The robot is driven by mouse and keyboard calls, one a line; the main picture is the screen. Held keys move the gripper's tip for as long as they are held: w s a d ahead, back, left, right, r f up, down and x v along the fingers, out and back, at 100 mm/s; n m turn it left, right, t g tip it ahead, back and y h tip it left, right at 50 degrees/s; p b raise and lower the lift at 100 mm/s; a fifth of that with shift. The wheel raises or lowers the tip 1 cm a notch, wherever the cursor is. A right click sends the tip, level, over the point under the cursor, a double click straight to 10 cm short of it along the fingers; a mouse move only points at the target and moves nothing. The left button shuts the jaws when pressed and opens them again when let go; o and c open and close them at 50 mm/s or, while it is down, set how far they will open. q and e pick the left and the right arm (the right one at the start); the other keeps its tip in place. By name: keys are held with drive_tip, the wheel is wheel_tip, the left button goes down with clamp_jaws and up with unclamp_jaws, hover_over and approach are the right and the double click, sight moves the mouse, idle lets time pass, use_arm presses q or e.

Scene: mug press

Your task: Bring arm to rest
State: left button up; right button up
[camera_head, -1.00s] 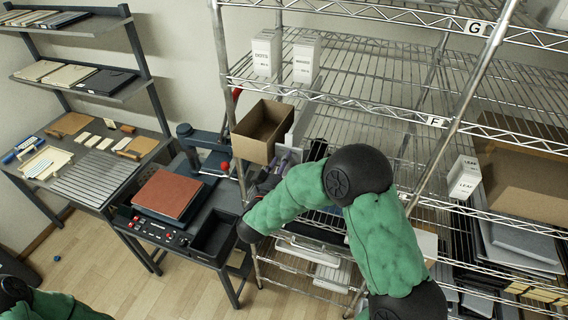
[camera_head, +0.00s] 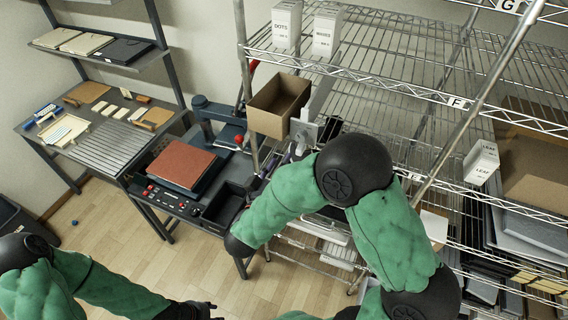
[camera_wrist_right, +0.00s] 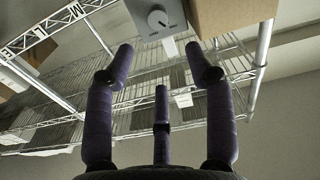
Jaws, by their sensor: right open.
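My right arm comes in from the lower right in the head view, bent at its black elbow. Its gripper (camera_head: 300,146) shows only in part behind the forearm, as purple fingers below a grey box with a dial (camera_head: 304,131). In the right wrist view the purple fingers (camera_wrist_right: 163,65) are spread, with nothing between them. The grey box with its round knob (camera_wrist_right: 157,18) is beyond the fingertips. My left arm comes in at the lower left. Its dark end (camera_head: 190,309) is cut by the bottom edge, and its fingers cannot be made out clearly.
A wire shelf rack (camera_head: 400,95) stands close to my right arm, with an open cardboard box (camera_head: 277,106) at its left. A reddish-brown book (camera_head: 181,164) lies on the press bench. A slatted worktable (camera_head: 110,147) stands left. Bare floor (camera_head: 120,230) lies in front.

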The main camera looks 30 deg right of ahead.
idle(0.3)
drive_tip(key=w+a+f+n+y+b, duration=0.1)
drive_tip(key=a+f+y+b, duration=0.2)
drive_tip(key=f, duration=0.8)
drive_tip(key=w+a+f+n+g+y+b, duration=0.15)
drive_tip(key=f+y+b, duration=0.3)
drive_tip(key=f, duration=0.65)
drive_tip(key=w+a+f+n+y+b, duration=0.1)
drive_tip(key=f+y+b, duration=0.3)
drive_tip(key=f, duration=0.7)
drive_tip(key=s+a+f+n+g+y+b, duration=0.15)
drive_tip(key=s+f+b, duration=0.25)
drive_tip(key=f, duration=0.5)
drive_tip(key=s+a+f+g+y+b, duration=0.25)
drive_tip(key=s+f+b, duration=0.2)
drive_tip(key=f, duration=0.55)
drive_tip(key=s+a+f+g+y+b, duration=0.1)
drive_tip(key=s+a+f+g+b, duration=0.1)
drive_tip(key=s+f, duration=0.2)
drive_tip(key=s+a+f+g+y+b, duration=0.1)
drive_tip(key=s+a+f+g+b, duration=0.1)
drive_tip(key=s+f, duration=0.3)
drive_tip(key=s+g, duration=0.1)
drive_tip(key=s, duration=0.2)
drive_tip(key=shift+f+g, duration=0.3)
drive_tip(key=shift+g, duration=0.05)
